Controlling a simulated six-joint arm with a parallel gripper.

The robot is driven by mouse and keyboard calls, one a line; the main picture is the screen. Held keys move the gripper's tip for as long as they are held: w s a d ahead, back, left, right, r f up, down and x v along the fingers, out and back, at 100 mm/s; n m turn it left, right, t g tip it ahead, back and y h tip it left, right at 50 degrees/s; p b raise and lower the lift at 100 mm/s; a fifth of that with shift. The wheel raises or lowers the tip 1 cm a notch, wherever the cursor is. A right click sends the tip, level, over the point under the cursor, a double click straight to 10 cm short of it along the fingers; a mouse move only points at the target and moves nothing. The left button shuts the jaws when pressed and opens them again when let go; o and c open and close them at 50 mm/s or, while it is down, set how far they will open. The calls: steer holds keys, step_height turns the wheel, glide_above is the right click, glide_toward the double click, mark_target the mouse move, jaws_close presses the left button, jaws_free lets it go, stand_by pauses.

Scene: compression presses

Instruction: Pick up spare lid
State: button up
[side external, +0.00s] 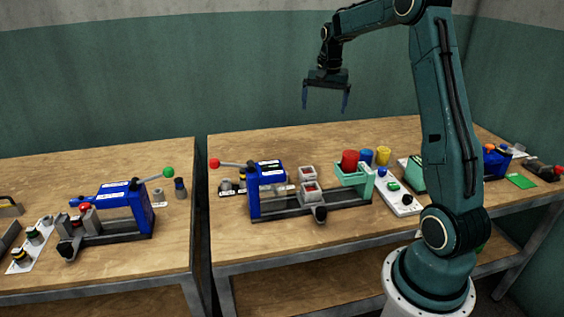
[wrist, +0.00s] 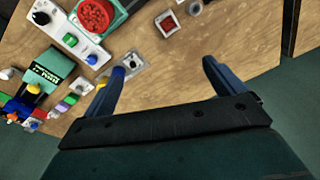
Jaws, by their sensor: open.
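My gripper (side external: 325,108) is open and empty, high above the right-hand table, with its fingers pointing down. In the wrist view its two fingers (wrist: 162,70) are spread over bare wood. I cannot tell for sure which thing is the spare lid; the labels are too small to read. Two small square grey pieces, one behind (side external: 308,171) and one in front with a red centre (side external: 311,190), sit by the blue press (side external: 267,188). The red-centred piece also shows in the wrist view (wrist: 168,23). My gripper touches none of these.
A red cylinder (side external: 349,159) sits on a green holder (side external: 354,178). Blue (side external: 366,156) and yellow (side external: 383,154) cups stand behind it, near a white button panel (side external: 398,198). Another blue press (side external: 128,205) stands on the left table. A gap separates the tables.

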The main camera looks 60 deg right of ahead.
steer(key=s+d+f+m+g, duration=0.1)
steer(key=s+d+f+m, duration=0.1)
steer(key=d+f, duration=0.5)
steer(key=s+d+f+m, duration=0.3)
steer(key=d+f, duration=0.3)
steer(key=d, duration=0.2)
steer(key=shift+y, duration=0.4)
step_height(320, 180, down, 7)
steer(key=shift+w+f, duration=0.15)
steer(key=shift+f, duration=0.6)
steer(key=shift+d+f, duration=0.2)
steer(key=shift+f, duration=2.4)
steer(key=c, duration=1.1)
